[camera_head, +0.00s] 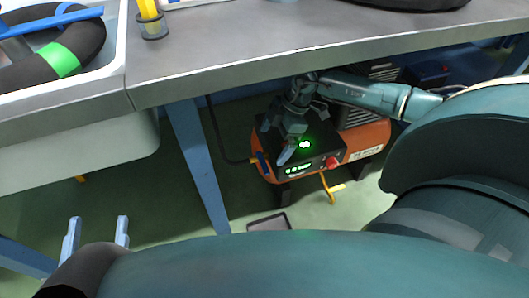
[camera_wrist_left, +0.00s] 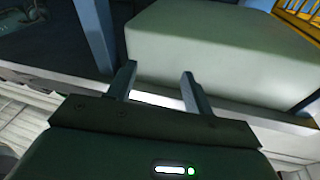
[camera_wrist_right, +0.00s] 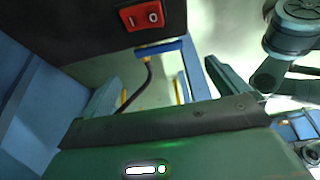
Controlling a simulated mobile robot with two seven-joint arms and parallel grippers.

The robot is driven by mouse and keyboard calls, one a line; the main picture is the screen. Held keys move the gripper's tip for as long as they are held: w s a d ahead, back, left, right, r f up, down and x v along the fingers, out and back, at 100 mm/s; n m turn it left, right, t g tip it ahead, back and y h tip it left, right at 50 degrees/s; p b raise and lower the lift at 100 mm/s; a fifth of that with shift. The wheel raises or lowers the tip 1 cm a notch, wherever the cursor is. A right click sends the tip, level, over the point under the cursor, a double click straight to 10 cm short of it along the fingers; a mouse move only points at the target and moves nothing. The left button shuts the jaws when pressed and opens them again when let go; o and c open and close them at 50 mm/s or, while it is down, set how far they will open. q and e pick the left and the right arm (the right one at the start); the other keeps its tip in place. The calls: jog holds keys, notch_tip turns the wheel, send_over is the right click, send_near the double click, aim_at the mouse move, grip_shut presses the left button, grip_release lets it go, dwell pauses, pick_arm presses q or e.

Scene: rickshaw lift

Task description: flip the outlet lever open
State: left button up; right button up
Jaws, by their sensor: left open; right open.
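A compressor (camera_head: 365,138) with an orange tank and black control panel stands under the workbench. A small blue lever (camera_head: 262,164) is at its left end, where a dark hose (camera_head: 222,148) joins; I take this as the outlet lever. In the right wrist view the blue lever (camera_wrist_right: 158,49) shows as a bar beyond the fingers, below a red rocker switch. My right gripper (camera_head: 287,152) is open and empty over the panel, just right of the lever, apparently apart from it. My left gripper (camera_head: 96,228) is open and empty over the floor, far from the compressor.
The workbench (camera_head: 240,45) overhangs the compressor, with a blue leg (camera_head: 198,165) to its left. A red knob (camera_head: 331,162) and yellow handle (camera_head: 331,188) are at the compressor's front. A sink (camera_head: 122,60) holds a black ring.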

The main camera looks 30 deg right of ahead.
jog(key=b+x, duration=0.2)
jog(key=x, duration=0.4)
jog(key=shift+w+a+f, duration=0.15)
jog(key=shift+a+f, duration=0.05)
jog(key=shift+f, duration=0.15)
jog(key=c, duration=1.4)
